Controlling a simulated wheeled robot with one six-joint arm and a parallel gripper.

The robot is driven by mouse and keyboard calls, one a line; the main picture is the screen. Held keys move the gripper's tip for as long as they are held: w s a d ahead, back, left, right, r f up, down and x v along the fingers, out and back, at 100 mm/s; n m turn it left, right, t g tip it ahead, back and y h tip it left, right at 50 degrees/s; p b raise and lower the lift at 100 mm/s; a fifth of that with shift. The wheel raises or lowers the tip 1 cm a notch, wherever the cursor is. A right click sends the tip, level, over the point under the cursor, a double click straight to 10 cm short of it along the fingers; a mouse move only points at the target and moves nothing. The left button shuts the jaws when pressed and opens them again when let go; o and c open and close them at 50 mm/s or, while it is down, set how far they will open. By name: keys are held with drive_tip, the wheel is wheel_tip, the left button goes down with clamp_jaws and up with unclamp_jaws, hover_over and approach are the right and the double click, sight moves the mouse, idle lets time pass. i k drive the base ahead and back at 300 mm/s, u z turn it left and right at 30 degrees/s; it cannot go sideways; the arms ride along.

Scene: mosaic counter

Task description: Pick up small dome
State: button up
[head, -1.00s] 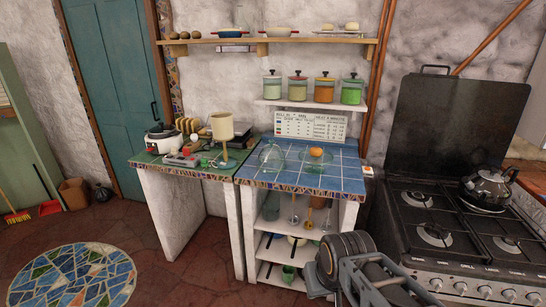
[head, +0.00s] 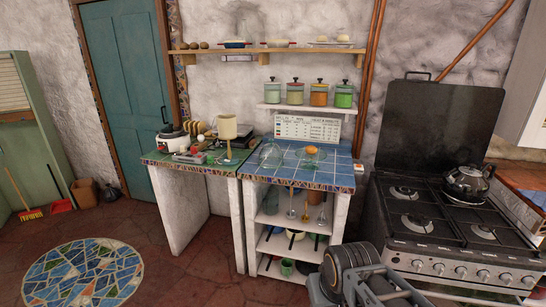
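In the head view, a clear glass dome (head: 271,153) stands on the blue-tiled counter (head: 325,176), left of a clear glass dish (head: 312,157). The dish has a small orange round thing (head: 312,150) on or in it. Both glass pieces are faint and small, so I cannot tell for sure which one is the small dome. Part of my arm shows at the bottom, right of the counter's front. My gripper's fingers do not show, so whether it holds anything is hidden. The counter top is well ahead of my arm.
A beige lamp-like item (head: 228,130) and a white cooker (head: 173,139) stand on the green counter at left. Lidded jars (head: 319,93) line the shelf above. A black stove (head: 450,215) with a kettle (head: 466,184) stands at right. Floor at left is open.

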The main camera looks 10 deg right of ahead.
sight(271, 156)
drive_tip(key=u, duration=0.95)
drive_tip(key=i, duration=2.5)
drive_tip(key=z, duration=0.7)
